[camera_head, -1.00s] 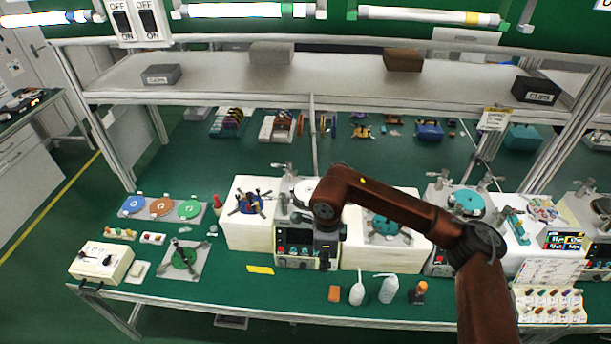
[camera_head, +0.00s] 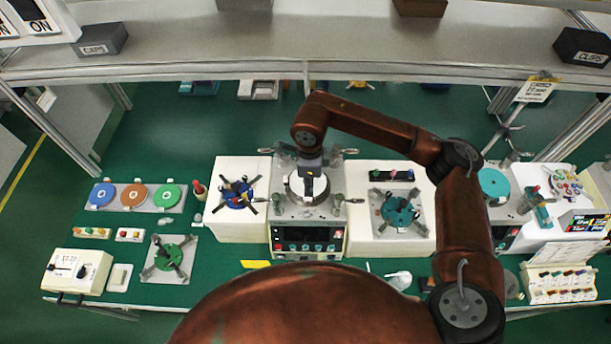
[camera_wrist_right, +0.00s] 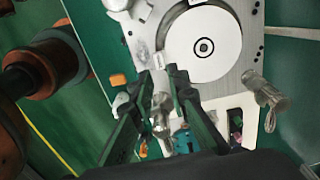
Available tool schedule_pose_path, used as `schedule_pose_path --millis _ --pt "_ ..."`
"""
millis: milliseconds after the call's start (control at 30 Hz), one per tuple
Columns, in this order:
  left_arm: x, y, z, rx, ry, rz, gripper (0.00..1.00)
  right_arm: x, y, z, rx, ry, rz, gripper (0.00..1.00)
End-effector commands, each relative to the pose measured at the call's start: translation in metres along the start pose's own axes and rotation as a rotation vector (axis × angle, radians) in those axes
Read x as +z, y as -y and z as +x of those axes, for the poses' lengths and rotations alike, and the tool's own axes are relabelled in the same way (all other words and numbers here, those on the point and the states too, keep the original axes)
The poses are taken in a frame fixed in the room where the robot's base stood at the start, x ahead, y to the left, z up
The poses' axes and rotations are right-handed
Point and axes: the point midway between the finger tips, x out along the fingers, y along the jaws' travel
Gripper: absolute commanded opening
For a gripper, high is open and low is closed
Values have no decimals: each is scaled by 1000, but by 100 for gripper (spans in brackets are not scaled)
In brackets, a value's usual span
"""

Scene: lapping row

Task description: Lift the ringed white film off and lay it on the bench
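The white film (camera_wrist_right: 222,45) is a round white disc with a dark ring mark at its centre, lying flat on the metal machine in the right wrist view. In the head view the film (camera_head: 296,190) shows only partly, behind my right gripper (camera_head: 312,192). In the right wrist view my right gripper (camera_wrist_right: 160,72) has its two dark fingers apart, tips beside the film's left edge. A small pale tab (camera_wrist_right: 160,59) shows just beyond the tips. Nothing is visibly held. The green bench (camera_head: 215,262) runs along the front. My left gripper is not in view.
Metal clamps stand close around the film; one (camera_wrist_right: 162,110) shows between my fingers, another (camera_wrist_right: 268,95) to the right. White blocks carrying a blue fixture (camera_head: 237,195) and a teal fixture (camera_head: 397,211) flank the machine. A yellow strip (camera_head: 255,264) lies on the bench.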

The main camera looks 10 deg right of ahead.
Motion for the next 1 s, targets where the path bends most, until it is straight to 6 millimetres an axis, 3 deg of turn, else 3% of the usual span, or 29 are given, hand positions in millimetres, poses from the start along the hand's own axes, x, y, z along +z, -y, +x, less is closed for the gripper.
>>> schedule_pose_path --millis 333,500,600,733,1000 --pt "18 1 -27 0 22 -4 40 4 8 46 12 -2 5 15" --pt "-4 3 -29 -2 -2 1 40 5 9 62 8 -2 4 15" --pt "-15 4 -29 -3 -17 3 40 5 9 64 7 -2 3 15" --pt "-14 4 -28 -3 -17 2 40 5 9 64 7 -2 3 15" --pt "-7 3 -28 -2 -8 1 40 5 10 64 5 -3 4 0"
